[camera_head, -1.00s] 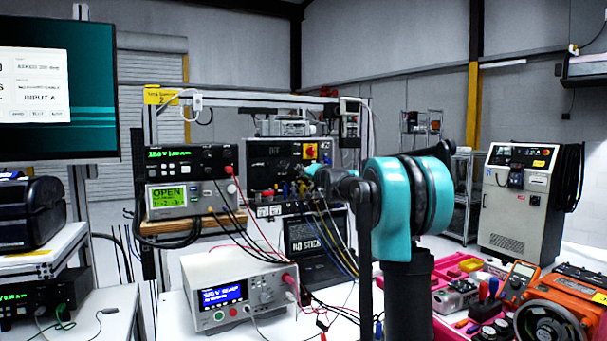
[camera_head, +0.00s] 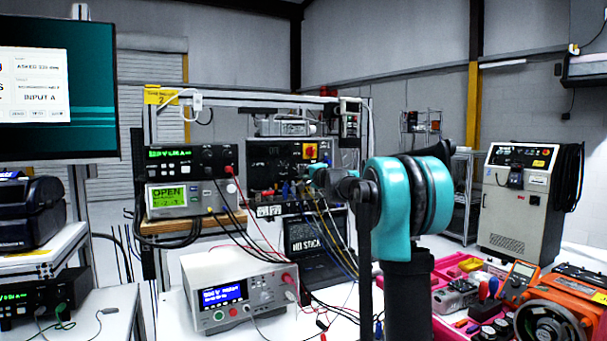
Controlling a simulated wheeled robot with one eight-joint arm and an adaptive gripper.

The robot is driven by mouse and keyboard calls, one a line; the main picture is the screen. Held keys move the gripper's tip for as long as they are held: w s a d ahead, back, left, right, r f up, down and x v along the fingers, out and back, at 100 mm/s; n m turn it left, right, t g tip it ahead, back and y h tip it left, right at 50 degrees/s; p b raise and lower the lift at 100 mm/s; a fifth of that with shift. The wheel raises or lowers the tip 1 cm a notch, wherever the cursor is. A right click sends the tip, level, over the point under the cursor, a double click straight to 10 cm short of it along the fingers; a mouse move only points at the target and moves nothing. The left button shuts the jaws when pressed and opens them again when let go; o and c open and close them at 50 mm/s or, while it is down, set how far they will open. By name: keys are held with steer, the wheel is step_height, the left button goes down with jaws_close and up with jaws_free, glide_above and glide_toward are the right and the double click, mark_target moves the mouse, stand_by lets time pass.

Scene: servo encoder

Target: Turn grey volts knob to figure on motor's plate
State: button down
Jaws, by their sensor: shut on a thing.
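My gripper (camera_head: 314,176) is at the front of a black panel (camera_head: 262,173) on the rack at the back of the bench. It is shut on a small part at the panel's right side, which looks like the grey volts knob. The knob is hidden behind the fingers and my teal arm, so its pointer and scale cannot be read. The panel also carries a red switch on a yellow plate (camera_head: 310,151). I cannot make out a motor or its plate for certain.
A stacked instrument pair (camera_head: 165,177) stands left of the panel. A bench supply (camera_head: 255,303) with a blue display stands in front, with red and black leads hanging nearby. An orange machine (camera_head: 568,287) and a pink tray (camera_head: 445,325) lie at right. A monitor (camera_head: 85,105) is at left.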

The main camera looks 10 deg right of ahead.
stand_by(0.4)
steer(key=c, duration=1.3)
jaws_free()
steer(key=shift+c, duration=0.2)
steer(key=v, duration=1.2)
steer(key=shift+s, duration=0.1)
